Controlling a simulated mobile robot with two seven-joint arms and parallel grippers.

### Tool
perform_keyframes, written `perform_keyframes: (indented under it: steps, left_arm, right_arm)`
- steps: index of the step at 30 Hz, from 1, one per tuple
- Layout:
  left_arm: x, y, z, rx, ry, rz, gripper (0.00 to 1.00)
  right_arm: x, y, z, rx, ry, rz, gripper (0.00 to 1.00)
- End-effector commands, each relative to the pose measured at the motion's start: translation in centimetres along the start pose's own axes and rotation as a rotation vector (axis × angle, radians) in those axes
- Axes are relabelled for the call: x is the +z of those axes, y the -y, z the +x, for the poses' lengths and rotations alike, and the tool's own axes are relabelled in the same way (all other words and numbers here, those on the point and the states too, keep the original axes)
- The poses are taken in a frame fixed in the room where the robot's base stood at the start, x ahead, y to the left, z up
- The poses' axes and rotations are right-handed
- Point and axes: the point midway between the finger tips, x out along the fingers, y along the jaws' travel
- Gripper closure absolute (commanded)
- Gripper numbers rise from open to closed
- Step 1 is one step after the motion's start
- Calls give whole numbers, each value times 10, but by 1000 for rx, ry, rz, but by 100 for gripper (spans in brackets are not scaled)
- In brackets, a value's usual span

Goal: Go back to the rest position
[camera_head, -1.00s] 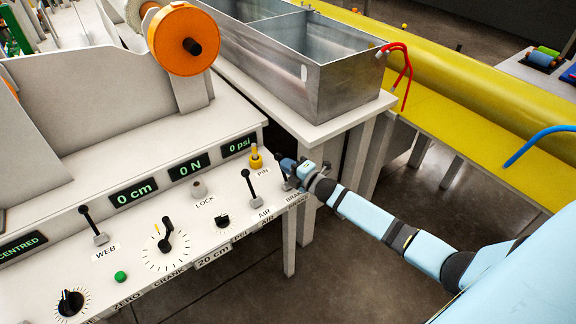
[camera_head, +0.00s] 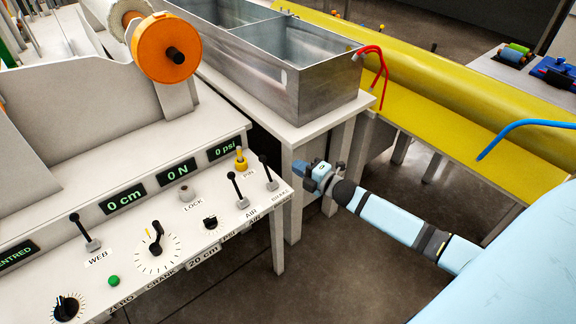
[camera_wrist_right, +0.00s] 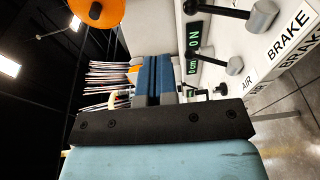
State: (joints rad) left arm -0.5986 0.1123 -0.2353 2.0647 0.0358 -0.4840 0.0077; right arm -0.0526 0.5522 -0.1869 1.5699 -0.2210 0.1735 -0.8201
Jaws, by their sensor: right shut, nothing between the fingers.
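My right gripper (camera_head: 300,168) is in the head view, just right of the control panel's (camera_head: 190,250) right end, in the air and apart from it. It is shut and empty. The BRAKE lever (camera_head: 268,175) stands upright near the panel's right end, with a gap between it and the gripper. The AIR lever (camera_head: 237,188) is left of it. In the right wrist view the shut fingers (camera_wrist_right: 155,80) point away from the camera, and the BRAKE lever (camera_wrist_right: 262,15) shows at upper right. My left gripper is in neither view.
A metal bath (camera_head: 300,95) on a white table (camera_head: 325,125) stands behind the gripper. A yellow bench (camera_head: 430,125) with red and blue hoses is to the right. An orange roll (camera_head: 152,58) sits above the panel. Floor below the right arm is clear.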

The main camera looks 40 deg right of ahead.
Motion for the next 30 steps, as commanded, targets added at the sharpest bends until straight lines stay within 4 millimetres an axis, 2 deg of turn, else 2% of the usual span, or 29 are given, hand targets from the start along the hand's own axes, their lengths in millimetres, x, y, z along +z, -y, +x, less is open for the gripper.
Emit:
perform_keyframes:
  steps: [6, 23, 26, 29, 30]
  left_arm:
    - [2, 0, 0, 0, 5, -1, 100]
    - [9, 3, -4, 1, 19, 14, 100]
    - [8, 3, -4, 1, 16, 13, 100]
    - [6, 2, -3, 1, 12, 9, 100]
    - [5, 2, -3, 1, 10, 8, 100]
  right_arm:
    - [0, -5, -10, -1, 0, 0, 100]
    - [-3, -3, -11, -5, 1, 15, 100]
    - [-24, 11, -20, -33, 13, 113, 100]
    - [-68, 36, -42, -98, 49, 334, 100]
    - [-90, 46, -54, -132, 72, 451, 100]
